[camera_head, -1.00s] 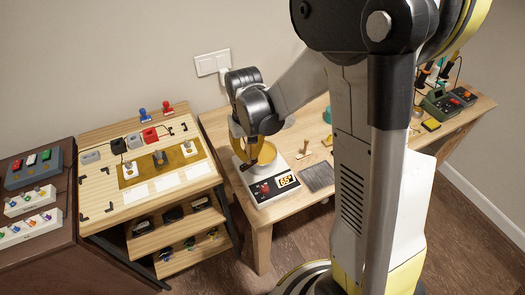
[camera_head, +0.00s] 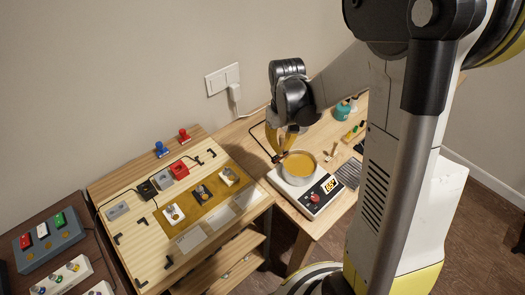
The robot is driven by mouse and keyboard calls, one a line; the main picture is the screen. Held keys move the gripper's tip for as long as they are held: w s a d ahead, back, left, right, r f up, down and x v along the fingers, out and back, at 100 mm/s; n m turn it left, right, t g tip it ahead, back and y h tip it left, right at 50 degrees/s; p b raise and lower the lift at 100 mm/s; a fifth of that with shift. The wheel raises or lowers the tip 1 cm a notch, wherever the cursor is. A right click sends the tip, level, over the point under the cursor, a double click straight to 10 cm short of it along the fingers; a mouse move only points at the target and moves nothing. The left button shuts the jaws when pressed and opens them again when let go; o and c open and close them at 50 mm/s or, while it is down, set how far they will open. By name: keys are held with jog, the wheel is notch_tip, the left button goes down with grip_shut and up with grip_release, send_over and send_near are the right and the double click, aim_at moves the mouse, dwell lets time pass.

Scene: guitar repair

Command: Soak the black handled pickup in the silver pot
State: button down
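The silver pot (camera_head: 299,180) sits on a white hot plate (camera_head: 307,202) and holds an amber liquid (camera_head: 299,163). My gripper (camera_head: 284,153), with yellow fingers, points down at the pot's back-left rim. Something small and dark shows by its fingertips; I cannot tell whether it is held or is a fingertip. A dark pickup-like piece (camera_head: 205,196) lies on the brown mat (camera_head: 188,201) between two white ones (camera_head: 173,215) (camera_head: 229,176). Its handle is too small to make out, so I cannot tell if it is the black handled pickup.
Small tools and a teal item (camera_head: 343,109) lie to the right. Red and blue stamp-like items (camera_head: 184,135) stand at the left bench's back edge.

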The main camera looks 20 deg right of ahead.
jog(key=s+d+r, duration=0.2)
jog(key=d, duration=0.5)
jog(key=shift+w+a+f+b, duration=0.15)
jog(key=shift+f+b, duration=1.15)
jog(key=shift+f, duration=1.05)
jog(key=shift+f+b, duration=0.15)
jog(key=shift+b, duration=0.15)
jog(key=shift+f+b, duration=2.5)
jog(key=shift+f, duration=0.45)
dwell(1.7)
